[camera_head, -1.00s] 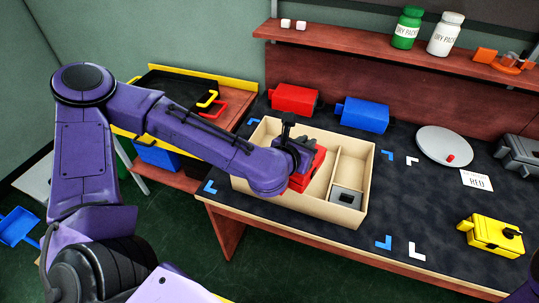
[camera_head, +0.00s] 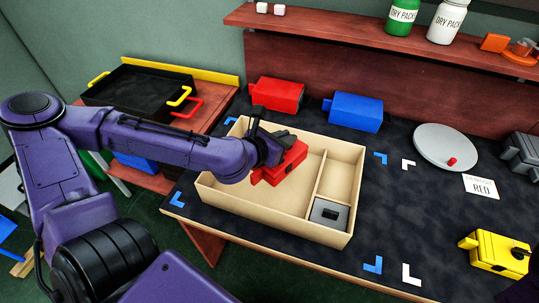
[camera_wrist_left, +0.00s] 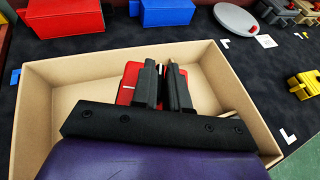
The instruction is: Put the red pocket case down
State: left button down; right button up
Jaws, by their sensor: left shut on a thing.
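My left gripper (camera_head: 268,146) is shut on a red pocket case (camera_head: 286,166). It holds the case at the large left compartment of a beige divided box (camera_head: 206,191), towards its back. The two dark fingers (camera_wrist_left: 164,86) show in the left wrist view, with the red case (camera_wrist_left: 130,82) between and beside them. The fingers and wrist hide part of the case. I cannot tell whether the case touches the compartment floor. My right gripper is not in view.
A grey block (camera_head: 329,213) lies in the box's small front-right compartment. A red case (camera_head: 276,94) and a blue case (camera_head: 356,111) stand behind the box. A grey plate (camera_head: 445,146) and a yellow case (camera_head: 496,250) are to the right.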

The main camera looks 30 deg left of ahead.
pick_arm(q)
jog(key=shift+w+a+f+b, duration=0.45)
jog(key=shift+w+f+b, duration=0.1)
jog(key=shift+w+f, duration=0.05)
jog(key=shift+w+a+p, duration=0.25)
jog(key=shift+a+p, duration=0.1)
jog(key=shift+a, duration=0.25)
jog(key=shift+w+a+p, duration=0.25)
jog(key=shift+a+p, duration=0.1)
jog(key=shift+a, duration=0.2)
jog(key=a+f+b, duration=0.1)
jog(key=f, duration=0.2)
jog(key=w+a+f+b, duration=0.1)
jog(key=f+b, duration=0.1)
jog(key=w+a+f+b, duration=0.1)
jog(key=a+f, duration=0.1)
jog(key=f, duration=0.1)
jog(key=shift+w+f, duration=0.2)
jog(key=shift+f, duration=0.1)
jog(key=shift+f+b, duration=0.35)
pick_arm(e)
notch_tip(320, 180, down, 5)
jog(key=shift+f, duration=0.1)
